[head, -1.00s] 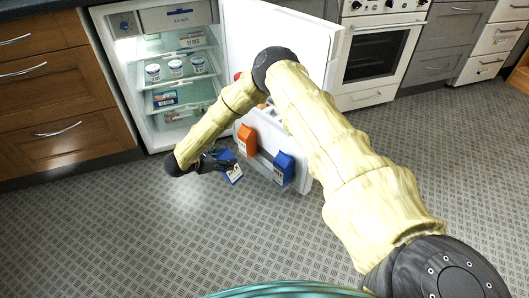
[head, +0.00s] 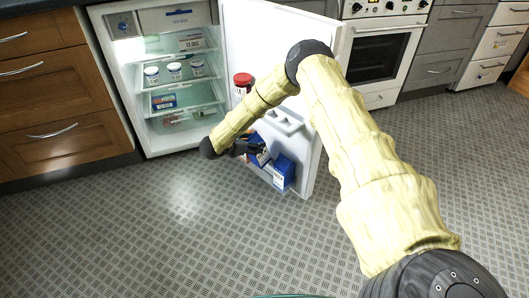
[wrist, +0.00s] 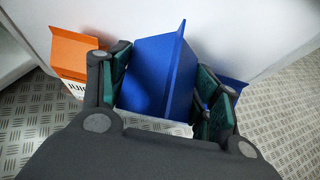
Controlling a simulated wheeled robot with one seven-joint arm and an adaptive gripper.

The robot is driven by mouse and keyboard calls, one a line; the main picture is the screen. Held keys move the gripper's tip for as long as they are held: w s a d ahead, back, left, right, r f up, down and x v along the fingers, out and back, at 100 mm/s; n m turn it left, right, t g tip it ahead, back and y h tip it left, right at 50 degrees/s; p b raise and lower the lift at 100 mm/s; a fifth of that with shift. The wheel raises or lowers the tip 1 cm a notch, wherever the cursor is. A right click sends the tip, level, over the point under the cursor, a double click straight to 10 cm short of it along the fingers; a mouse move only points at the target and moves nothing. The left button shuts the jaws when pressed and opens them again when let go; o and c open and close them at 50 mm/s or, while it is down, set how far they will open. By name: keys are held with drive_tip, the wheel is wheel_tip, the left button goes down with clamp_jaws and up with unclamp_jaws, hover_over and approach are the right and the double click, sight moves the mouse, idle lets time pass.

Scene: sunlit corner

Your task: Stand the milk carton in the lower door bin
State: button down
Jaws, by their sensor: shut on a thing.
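My gripper (wrist: 160,95) is shut on a blue milk carton (wrist: 152,72), with a dark finger on each side of it. In the head view the held carton (head: 260,153) is at the lower door bin (head: 262,175), between an orange juice carton (head: 244,137) and a second blue carton (head: 284,171). It looks roughly upright. Its base is hidden, so I cannot tell whether it touches the bin floor. The wrist view shows the orange carton (wrist: 72,55) at left and part of the second blue carton (wrist: 236,86) behind the right finger.
The fridge door (head: 262,45) stands open, with a red-lidded jar (head: 242,84) and a white upper bin (head: 287,120) on it. Fridge shelves (head: 178,85) hold several tubs and boxes. An oven (head: 375,55) is behind the door. The floor (head: 200,230) in front is clear.

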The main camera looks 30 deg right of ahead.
drive_tip(key=d+f, duration=0.1)
drive_tip(key=f, duration=0.1)
drive_tip(key=d+f+b, duration=0.1)
drive_tip(key=f, duration=0.1)
drive_tip(key=d+f+b, duration=0.1)
drive_tip(key=f, duration=0.1)
drive_tip(key=shift+w+f, duration=0.1)
drive_tip(key=shift+w, duration=0.2)
drive_tip(key=shift+w+d+r+y, duration=0.1)
drive_tip(key=shift+d+r+y, duration=0.2)
drive_tip(key=shift+d+r, duration=0.1)
drive_tip(key=shift+w+d+r+g+y+b, duration=0.1)
drive_tip(key=shift+w+d+g+y+b, duration=0.05)
drive_tip(key=shift+d+y+b, duration=0.45)
drive_tip(key=shift+w+d+g+y+b, duration=0.1)
drive_tip(key=shift+d+g+y+b, duration=0.05)
drive_tip(key=shift+d+y+b, duration=0.45)
drive_tip(key=shift+d+f, duration=0.2)
wheel_tip(320, 180, down, 2)
drive_tip(key=shift+f+b, duration=0.15)
drive_tip(key=shift+b, duration=0.35)
drive_tip(key=shift+c, duration=1.8)
unclamp_jaws()
